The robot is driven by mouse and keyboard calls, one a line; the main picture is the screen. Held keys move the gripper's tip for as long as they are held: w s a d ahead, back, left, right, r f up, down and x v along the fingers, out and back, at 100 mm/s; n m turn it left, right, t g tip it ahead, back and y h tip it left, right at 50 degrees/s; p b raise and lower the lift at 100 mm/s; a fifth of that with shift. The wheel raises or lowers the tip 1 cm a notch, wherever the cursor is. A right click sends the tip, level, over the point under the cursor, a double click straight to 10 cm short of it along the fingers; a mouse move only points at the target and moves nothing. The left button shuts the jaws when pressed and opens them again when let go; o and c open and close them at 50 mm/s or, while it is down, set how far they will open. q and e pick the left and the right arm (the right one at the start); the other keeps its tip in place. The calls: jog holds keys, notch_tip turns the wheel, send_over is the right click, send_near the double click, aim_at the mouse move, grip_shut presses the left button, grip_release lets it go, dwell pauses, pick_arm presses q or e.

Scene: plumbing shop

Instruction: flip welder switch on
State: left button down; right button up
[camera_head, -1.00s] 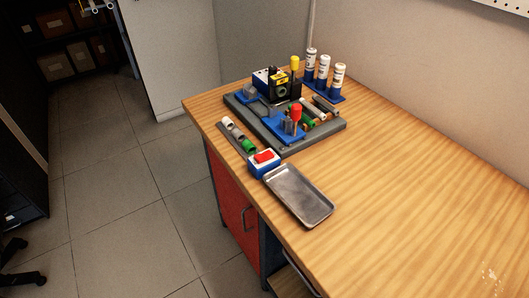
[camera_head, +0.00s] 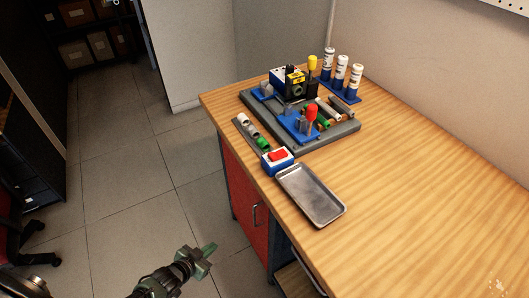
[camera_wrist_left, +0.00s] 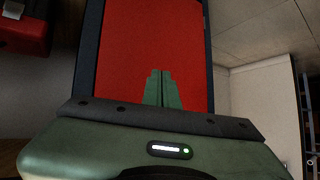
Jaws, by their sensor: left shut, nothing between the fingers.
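The blue and white switch box with a red rocker (camera_head: 278,156) sits near the left front edge of the wooden workbench, just behind the metal tray. It may be the welder switch; its on or off position is too small to tell. A black and yellow device (camera_head: 296,82) stands on the grey base plate behind it. My left gripper (camera_head: 208,250) is low at the bottom of the head view, over the floor left of the bench, apart from the switch. Its green fingers (camera_wrist_left: 162,88) are together and empty in the left wrist view, before a red cabinet panel. My right gripper does not show.
A metal tray (camera_head: 311,195) lies in front of the switch. A grey base plate (camera_head: 330,140) holds pipes and blue fixtures. White bottles (camera_head: 341,72) stand behind in a blue rack. The red cabinet door (camera_head: 245,195) is below. The right side of the bench is clear.

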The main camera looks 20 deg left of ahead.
aim_at(278, 154)
pick_arm(q)
jog(key=w+d+r+m+t+h, duration=0.1)
jog(key=w+r+h, duration=0.1)
jog(key=w+r, duration=0.35)
jog(key=w+d+r+m+t+h, duration=0.1)
jog(key=w+r+t, duration=0.1)
jog(key=r, duration=0.7)
jog(key=d+r+m+h, duration=0.1)
jog(key=d+r+h, duration=0.1)
jog(key=r, duration=0.7)
jog(key=s+d+r+m+h+p, duration=0.1)
jog(key=d+r+h, duration=0.2)
jog(key=r, duration=0.5)
jog(key=s+d+r+h+p, duration=0.1)
jog(key=r+h, duration=0.3)
jog(key=r, duration=0.5)
jog(key=shift+d+r+m+t, duration=0.35)
jog(key=shift+d+m+t, duration=0.05)
jog(key=shift+d, duration=0.35)
jog(key=shift+w, duration=0.1)
